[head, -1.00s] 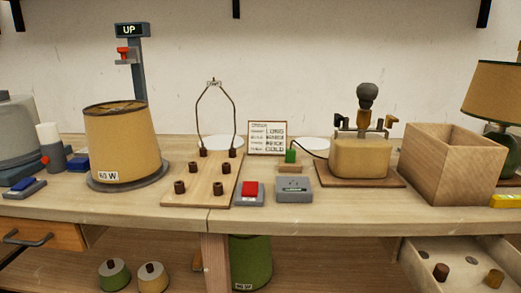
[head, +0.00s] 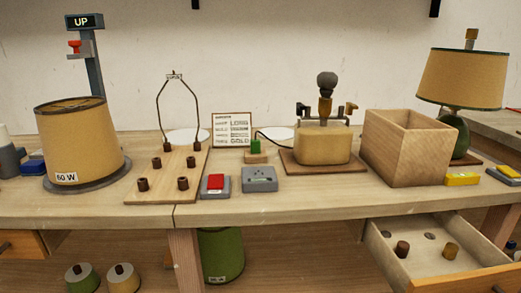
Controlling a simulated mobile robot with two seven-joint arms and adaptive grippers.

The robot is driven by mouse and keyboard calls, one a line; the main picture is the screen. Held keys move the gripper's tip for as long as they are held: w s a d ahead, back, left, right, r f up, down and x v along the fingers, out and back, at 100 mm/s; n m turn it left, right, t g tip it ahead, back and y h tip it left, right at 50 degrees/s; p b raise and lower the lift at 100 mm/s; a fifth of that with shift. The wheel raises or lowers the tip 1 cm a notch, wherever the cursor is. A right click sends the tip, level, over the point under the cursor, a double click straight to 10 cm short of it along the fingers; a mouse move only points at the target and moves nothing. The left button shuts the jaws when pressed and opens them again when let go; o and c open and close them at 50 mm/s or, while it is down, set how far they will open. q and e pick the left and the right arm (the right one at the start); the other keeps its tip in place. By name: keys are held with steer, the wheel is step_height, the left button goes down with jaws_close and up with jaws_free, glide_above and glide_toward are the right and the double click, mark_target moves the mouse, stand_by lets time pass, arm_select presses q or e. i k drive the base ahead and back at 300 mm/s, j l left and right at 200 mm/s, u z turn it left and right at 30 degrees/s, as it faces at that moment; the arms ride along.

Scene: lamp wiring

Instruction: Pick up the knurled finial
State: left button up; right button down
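Neither of my grippers is in the head view. Two small cylinders lie in the open drawer at lower right: a dark brown one (head: 402,249) and a golden-brown one (head: 450,251). Either may be a finial, but knurling is too small to make out. A tan and grey piece (head: 471,38) stands above the shade of the lamp at right (head: 462,80). Several dark brown knobs or caps, such as this one (head: 183,184), stand on the wooden board (head: 150,197) at left, beside a wire harp (head: 174,100).
The open drawer (head: 380,258) juts out below the bench top. A wooden box (head: 405,150), a lamp base with socket fittings (head: 322,146), a red-button box (head: 215,186) and a grey box (head: 259,179) stand on the bench. A shade (head: 78,140) stands at left. The bench's front strip is largely clear.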

mark_target(450, 252)
steer(key=z, duration=1.25)
